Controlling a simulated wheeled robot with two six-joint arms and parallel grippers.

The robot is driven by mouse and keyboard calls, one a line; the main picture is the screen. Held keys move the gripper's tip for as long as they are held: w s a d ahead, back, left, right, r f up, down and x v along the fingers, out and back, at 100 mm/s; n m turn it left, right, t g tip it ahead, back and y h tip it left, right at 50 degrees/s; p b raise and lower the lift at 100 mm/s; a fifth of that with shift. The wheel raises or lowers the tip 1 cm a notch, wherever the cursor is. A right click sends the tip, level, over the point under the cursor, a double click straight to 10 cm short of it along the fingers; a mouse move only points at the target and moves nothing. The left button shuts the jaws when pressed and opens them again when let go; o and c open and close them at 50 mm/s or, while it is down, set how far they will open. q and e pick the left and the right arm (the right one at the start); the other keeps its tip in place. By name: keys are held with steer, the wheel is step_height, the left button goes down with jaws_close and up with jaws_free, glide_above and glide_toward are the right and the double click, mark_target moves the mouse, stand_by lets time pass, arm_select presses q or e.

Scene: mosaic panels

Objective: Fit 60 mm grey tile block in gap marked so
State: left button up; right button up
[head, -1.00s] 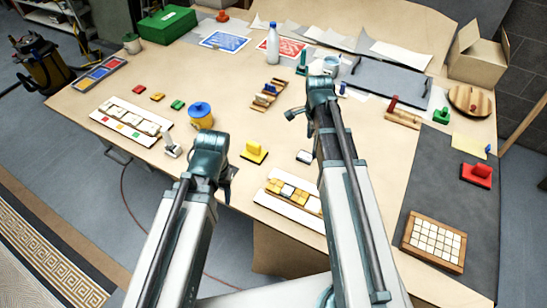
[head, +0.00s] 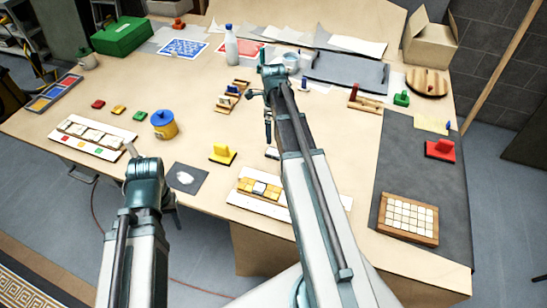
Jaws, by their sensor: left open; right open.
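A small pale grey block (head: 271,153) lies on the table beside my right arm, which partly hides it; I cannot read its size. A white panel (head: 244,197) with yellow, white and grey tiles lies at the front middle, partly behind my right arm. Another white panel (head: 72,144) with cream tiles and coloured squares lies at the left. Gap markings are too small to read. My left gripper (head: 129,149) is open, by the right end of the left panel. My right gripper (head: 268,136) is open above the table, near the grey block; its fingertips are hard to make out.
A wooden tray of white tiles (head: 408,217) and a red handled block (head: 440,150) are on the right-hand grey mat (head: 405,165).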

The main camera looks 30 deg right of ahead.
mark_target(274, 152)
steer(key=shift+s+f+b, duration=0.2)
steer(key=shift+f+b, duration=4.65)
steer(key=shift+f, duration=0.55)
arm_select(q)
step_height(274, 152, down, 11)
steer(key=shift+r, duration=0.2)
arm_select(e)
steer(key=shift+r, duration=0.1)
steer(key=c, duration=1.5)
steer(key=shift+c, duration=0.2)
arm_select(q)
steer(key=shift+r, duration=0.1)
arm_select(e)
steer(key=shift+r, duration=0.1)
arm_select(q)
step_height(274, 152, up, 9)
steer(key=p, duration=0.9)
steer(key=shift+f, duration=0.2)
arm_select(e)
step_height(274, 152, up, 8)
steer(key=shift+r, duration=0.25)
